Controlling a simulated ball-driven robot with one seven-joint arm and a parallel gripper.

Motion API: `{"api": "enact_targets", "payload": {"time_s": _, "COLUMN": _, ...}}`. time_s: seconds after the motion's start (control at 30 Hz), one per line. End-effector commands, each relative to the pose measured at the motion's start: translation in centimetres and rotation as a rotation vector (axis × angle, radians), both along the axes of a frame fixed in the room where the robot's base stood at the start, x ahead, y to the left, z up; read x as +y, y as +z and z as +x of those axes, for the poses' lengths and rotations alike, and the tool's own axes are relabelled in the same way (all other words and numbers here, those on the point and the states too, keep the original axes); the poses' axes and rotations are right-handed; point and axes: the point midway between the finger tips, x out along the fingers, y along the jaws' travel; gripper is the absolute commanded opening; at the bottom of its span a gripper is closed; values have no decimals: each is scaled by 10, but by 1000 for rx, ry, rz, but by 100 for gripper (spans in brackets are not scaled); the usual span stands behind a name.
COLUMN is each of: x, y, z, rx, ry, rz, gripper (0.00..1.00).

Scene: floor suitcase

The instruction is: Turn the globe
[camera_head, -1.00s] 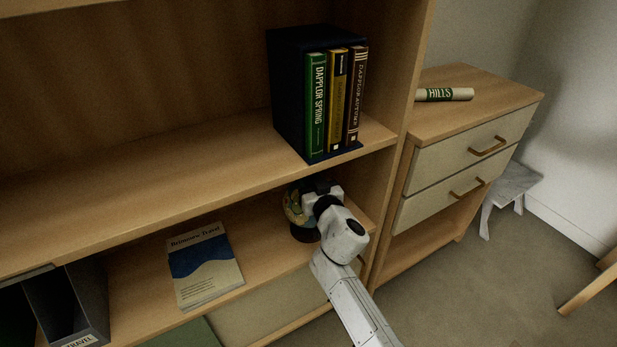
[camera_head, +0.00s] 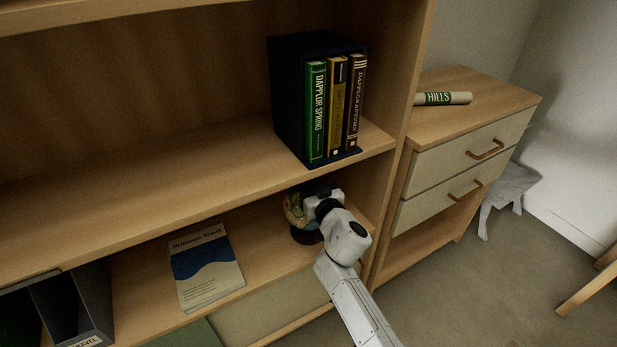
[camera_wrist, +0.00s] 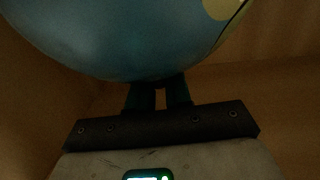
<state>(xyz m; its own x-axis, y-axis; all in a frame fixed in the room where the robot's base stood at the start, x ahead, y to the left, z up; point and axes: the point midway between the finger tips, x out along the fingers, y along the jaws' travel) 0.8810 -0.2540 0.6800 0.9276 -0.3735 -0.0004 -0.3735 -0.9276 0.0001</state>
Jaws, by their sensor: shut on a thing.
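The globe (camera_head: 293,211) stands on the lower shelf, under the upper board and towards the right side panel. Its blue and yellow ball sits on a dark base. My wrist covers its right side in the head view. In the wrist view the blue ball (camera_wrist: 130,40) fills the top of the picture, with a yellow patch at upper right. My gripper (camera_wrist: 159,96) reaches the ball's near lower edge, its two dark fingers close together with a small gap. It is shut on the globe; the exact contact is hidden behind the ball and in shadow.
A travel booklet (camera_head: 206,267) lies left of the globe. A grey file holder (camera_head: 82,305) stands further left. Above, a dark book box (camera_head: 288,100) with books rests on the upper shelf (camera_head: 150,188). A drawer cabinet (camera_head: 465,150) carrying a rolled paper (camera_head: 444,98) stands right.

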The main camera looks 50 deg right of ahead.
Motion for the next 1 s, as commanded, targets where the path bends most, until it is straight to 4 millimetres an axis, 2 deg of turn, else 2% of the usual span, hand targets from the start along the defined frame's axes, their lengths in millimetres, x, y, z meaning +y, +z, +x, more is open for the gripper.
{"api": "enact_targets", "payload": {"time_s": 0.57, "x": -1, "y": 5, "z": -1, "rx": 3, "ry": 103, "rz": 1, "gripper": 0}}
{"api": "enact_targets", "payload": {"time_s": 1.0, "x": -2, "y": 6, "z": -1, "rx": 3, "ry": 260, "rz": 3, "gripper": 0}}
